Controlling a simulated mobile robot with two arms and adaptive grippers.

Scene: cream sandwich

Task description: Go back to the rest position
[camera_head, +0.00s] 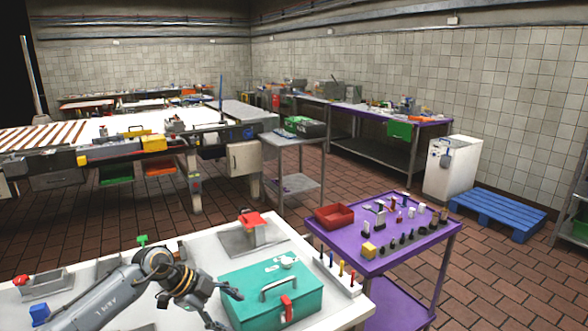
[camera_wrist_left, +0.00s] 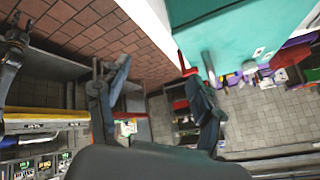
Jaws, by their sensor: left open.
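My left gripper (camera_head: 227,309) is over the white table in the head view, just left of the teal box (camera_head: 270,295) with a grey handle and red latch. Its fingers are spread with nothing between them. The left wrist view shows the same open fingers (camera_wrist_left: 155,85), with the teal box (camera_wrist_left: 240,35) at the upper right, close to the right-hand finger. I cannot tell whether they touch. My right gripper is not seen in the head view.
The white table (camera_head: 190,258) also holds a grey tray with a red-topped item (camera_head: 250,222) and a blue item (camera_head: 39,313). A purple cart (camera_head: 350,250) with several small tools and a red bin (camera_head: 334,215) stands right. Brick floor (camera_head: 490,275) lies beyond.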

